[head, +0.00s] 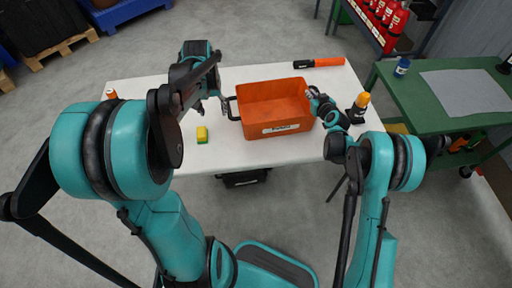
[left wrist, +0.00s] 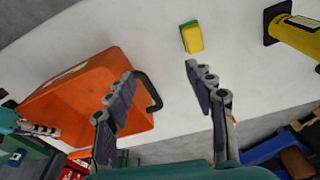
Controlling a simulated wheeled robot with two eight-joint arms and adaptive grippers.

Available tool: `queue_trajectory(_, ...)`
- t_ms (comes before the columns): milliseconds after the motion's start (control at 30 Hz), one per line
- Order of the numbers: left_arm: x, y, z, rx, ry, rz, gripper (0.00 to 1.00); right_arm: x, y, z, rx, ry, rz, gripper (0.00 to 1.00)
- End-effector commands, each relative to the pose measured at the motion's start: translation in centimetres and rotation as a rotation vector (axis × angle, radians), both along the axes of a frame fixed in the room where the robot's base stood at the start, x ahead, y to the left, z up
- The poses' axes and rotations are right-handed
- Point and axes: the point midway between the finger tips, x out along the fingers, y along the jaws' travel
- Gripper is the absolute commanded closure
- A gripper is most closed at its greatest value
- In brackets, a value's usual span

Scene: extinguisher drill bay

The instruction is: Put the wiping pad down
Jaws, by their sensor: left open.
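The wiping pad, a yellow and green block (head: 202,134), lies on the white table (head: 228,158) to the left of the orange bin (head: 262,136). It also shows in the left wrist view (left wrist: 192,37), apart from my fingers. My left gripper (head: 213,106) is above the table between the pad and the bin's left side. In the left wrist view its two fingers (left wrist: 160,82) are spread with nothing between them, near the bin's black handle (left wrist: 150,90). My right gripper (head: 313,93) is at the bin's right rim; its finger state is too small to tell.
A yellow-topped item on a black base (head: 361,101) stands at the table's right edge. An orange and black item (head: 320,62) lies at the back. A yellow cylinder (left wrist: 298,32) lies near the pad in the left wrist view. A green workbench (head: 425,112) stands right.

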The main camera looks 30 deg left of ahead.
Motion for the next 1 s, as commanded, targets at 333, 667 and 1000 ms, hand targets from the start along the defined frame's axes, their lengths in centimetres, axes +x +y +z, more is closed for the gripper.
queue_trajectory(333, -4.0, -12.5, 4.4, 0.078, -0.215, -0.225, 0.46, 0.0, -0.1, -0.1, -0.004, -0.002, 0.001, 1.0)
queue_trajectory(667, -8.8, -20.2, 4.3, 0.104, -0.406, -0.399, 0.46, 0.0, 0.0, 0.0, -0.004, -0.002, 0.001, 1.0)
queue_trajectory(1000, -10.2, -22.1, 3.7, 0.106, -0.473, -0.45, 0.46, 0.0, 0.0, 0.0, -0.004, -0.002, 0.001, 1.0)
